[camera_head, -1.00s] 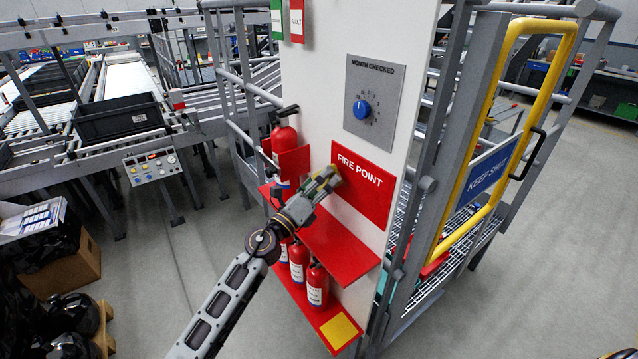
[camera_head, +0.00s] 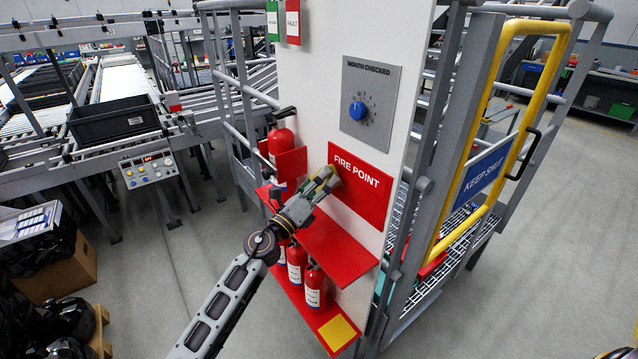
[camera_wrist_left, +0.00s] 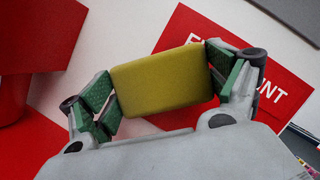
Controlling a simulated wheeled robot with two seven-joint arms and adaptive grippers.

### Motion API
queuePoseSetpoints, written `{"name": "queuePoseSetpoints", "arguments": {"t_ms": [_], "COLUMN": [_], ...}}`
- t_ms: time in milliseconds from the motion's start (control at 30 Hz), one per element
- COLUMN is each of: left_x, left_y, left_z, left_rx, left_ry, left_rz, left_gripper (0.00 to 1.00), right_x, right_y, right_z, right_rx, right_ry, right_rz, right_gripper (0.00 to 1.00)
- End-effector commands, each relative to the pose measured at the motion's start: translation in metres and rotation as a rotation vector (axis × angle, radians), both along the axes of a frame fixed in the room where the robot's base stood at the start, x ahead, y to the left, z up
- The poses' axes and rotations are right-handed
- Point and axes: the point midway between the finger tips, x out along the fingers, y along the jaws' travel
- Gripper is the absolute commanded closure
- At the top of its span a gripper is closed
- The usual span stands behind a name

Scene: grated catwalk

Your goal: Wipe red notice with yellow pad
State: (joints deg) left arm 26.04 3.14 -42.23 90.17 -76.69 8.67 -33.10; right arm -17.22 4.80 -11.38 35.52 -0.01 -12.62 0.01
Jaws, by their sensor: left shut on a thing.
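The red notice (camera_head: 366,194) reads "FIRE POINT" in white and is on the white upright panel. My left gripper (camera_head: 326,181) is shut on the yellow pad (camera_head: 336,176) at the notice's left edge. In the left wrist view the pad (camera_wrist_left: 162,80) sits between the green-lined fingers of the gripper (camera_wrist_left: 165,86). The notice (camera_wrist_left: 190,26) shows behind it there, with the middle of its lettering hidden by a finger. I cannot tell for sure whether the pad touches the notice.
A red shelf (camera_head: 335,248) juts out below the notice. Red extinguishers (camera_head: 315,287) stand under it and another (camera_head: 282,143) is at the panel's left. A grey dial plate (camera_head: 369,102) is above. A yellow-framed gate (camera_head: 497,140) stands to the right.

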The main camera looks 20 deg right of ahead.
Motion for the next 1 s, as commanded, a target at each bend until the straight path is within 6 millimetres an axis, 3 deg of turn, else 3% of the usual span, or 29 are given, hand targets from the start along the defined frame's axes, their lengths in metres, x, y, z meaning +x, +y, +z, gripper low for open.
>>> {"name": "queuePoseSetpoints", "arguments": {"t_ms": [1000], "left_x": [0.004], "left_y": [-0.012], "left_z": [0.0], "left_rx": [0.001], "left_ry": [-0.001], "left_rz": [0.0], "left_gripper": [0.3], "right_x": [0.0], "right_y": [0.007], "right_z": [-0.003], "right_rx": [0.007], "right_ry": [0.0], "right_rz": [0.0], "right_gripper": [1.0]}}
